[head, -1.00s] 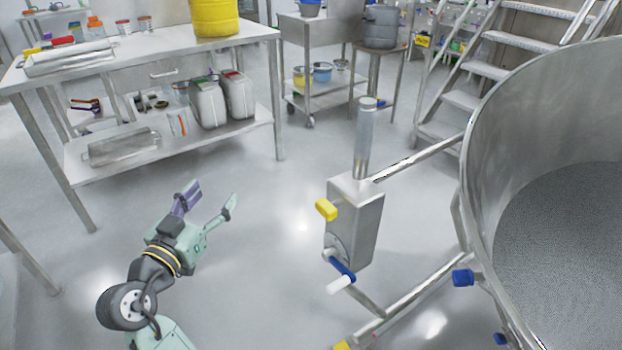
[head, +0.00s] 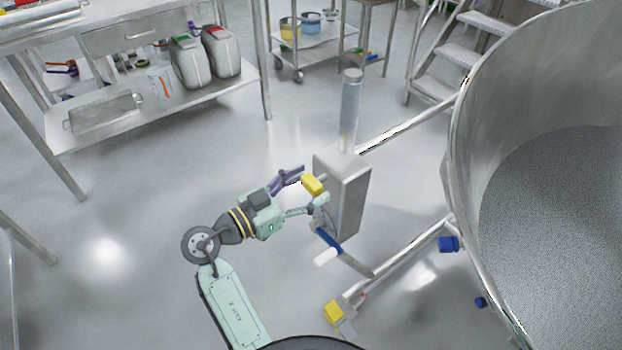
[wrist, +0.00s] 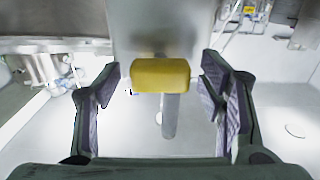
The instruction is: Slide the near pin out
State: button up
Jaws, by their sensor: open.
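The near pin has a yellow block-shaped head (head: 313,184) on the side of a steel box (head: 342,190). In the wrist view the yellow head (wrist: 160,75) lies between my finger pads, a little toward the far end, with gaps on both sides. My gripper (head: 308,187) is open around it; it also shows in the wrist view (wrist: 162,95). The pin's shaft is largely hidden behind the head.
A large steel bowl (head: 462,170) of grey granules stands at the right, joined to the box by a steel bar. A yellow block (head: 334,312) sits low on the frame. A shelved steel table (head: 160,115) is at the back left.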

jog(key=shift+w+d, duration=0.4)
jog(key=shift+d, duration=0.1)
jog(key=shift+c, duration=0.5)
grip_shut()
